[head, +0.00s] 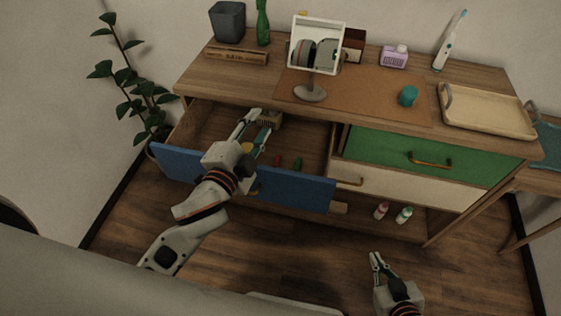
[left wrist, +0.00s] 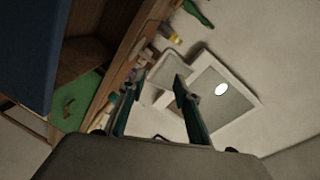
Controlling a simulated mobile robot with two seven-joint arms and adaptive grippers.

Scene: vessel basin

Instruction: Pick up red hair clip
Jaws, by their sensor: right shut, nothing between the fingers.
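A small red item, seemingly the red hair clip (head: 277,160), lies in the open blue-fronted drawer (head: 180,163), beside a small green item (head: 297,164). My left gripper (head: 258,124) is over the drawer, left of and beyond the red item, and apart from it. Its fingers are spread with nothing seen between them; they also show in the left wrist view (left wrist: 157,84). The red item cannot be made out in the left wrist view. My right gripper (head: 377,262) is shut and empty, low in front of the dresser.
A mirror (head: 317,46), a teal cup (head: 408,95) and a tray (head: 487,112) stand on the dresser top. A green drawer front (head: 390,151) is at right. A plant (head: 128,78) stands left.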

